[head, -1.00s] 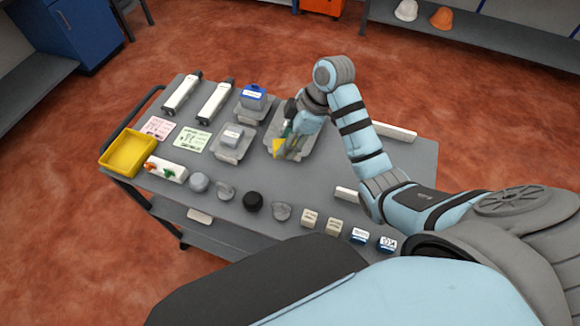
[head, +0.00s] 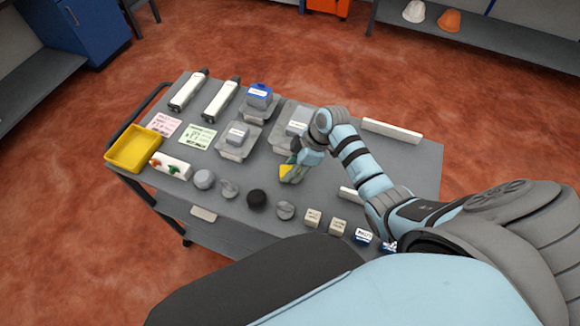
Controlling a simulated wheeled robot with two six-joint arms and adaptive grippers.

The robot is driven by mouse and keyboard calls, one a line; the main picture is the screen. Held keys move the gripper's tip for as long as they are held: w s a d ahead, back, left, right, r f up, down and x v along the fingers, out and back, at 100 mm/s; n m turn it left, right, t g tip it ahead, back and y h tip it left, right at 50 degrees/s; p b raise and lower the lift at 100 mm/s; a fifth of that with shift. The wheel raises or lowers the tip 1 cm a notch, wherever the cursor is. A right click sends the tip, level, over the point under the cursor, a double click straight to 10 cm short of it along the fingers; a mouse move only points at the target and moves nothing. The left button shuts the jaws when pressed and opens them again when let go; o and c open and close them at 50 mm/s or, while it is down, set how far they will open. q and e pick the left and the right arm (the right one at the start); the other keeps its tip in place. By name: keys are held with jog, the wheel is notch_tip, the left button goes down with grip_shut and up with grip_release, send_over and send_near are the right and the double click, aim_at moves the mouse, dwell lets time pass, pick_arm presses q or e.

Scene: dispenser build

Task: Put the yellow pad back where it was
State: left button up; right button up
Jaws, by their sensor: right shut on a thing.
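The yellow pad (head: 291,174) is in the jaws of my right gripper (head: 293,166), in the middle of the grey cart top. The gripper points down and left and is shut on the pad, partly covering it. The pad is just in front of the tray (head: 283,141) that carries a grey block (head: 297,128). I cannot tell whether the pad touches the cart top. My left gripper is not in view.
A grey cart (head: 405,165) holds a yellow bin (head: 133,150), a white switch box (head: 172,168), pink and green cards, two white dispensers, a blue-topped block (head: 259,96), several round knobs and small labelled blocks. The bare strip right of the trays is partly under my arm.

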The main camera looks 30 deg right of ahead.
jog(key=o, duration=1.1)
jog(key=v, duration=1.2)
jog(key=shift+a, duration=0.1)
